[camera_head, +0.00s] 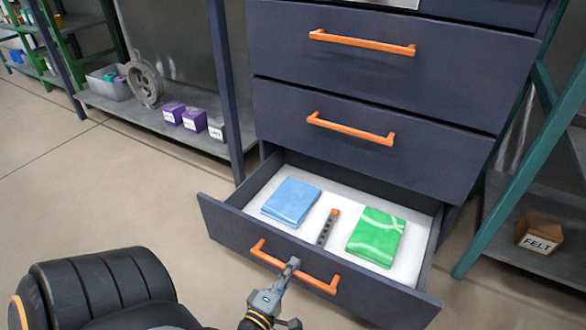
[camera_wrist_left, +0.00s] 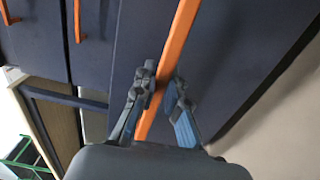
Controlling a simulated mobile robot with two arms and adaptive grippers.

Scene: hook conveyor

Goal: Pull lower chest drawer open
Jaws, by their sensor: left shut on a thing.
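The dark blue chest has several drawers with orange bar handles. Its lowest drawer (camera_head: 300,247) stands pulled well out. Inside it lie a folded blue cloth (camera_head: 291,202), a folded green cloth (camera_head: 376,237) and a small dark strip with an orange end (camera_head: 327,228). My left gripper (camera_head: 290,268) is shut on the orange handle (camera_head: 318,283) of this drawer, near its middle. In the left wrist view the fingers of my left gripper (camera_wrist_left: 163,88) lie on either side of the orange handle (camera_wrist_left: 181,38). My right gripper does not show.
The two drawers above, the upper (camera_head: 390,75) and the middle (camera_head: 370,148), are shut. A low shelf (camera_head: 150,118) at left holds purple boxes, a ring and a grey bin. A brown FELT box (camera_head: 539,232) stands on a shelf at right. The floor (camera_head: 120,195) at left is clear.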

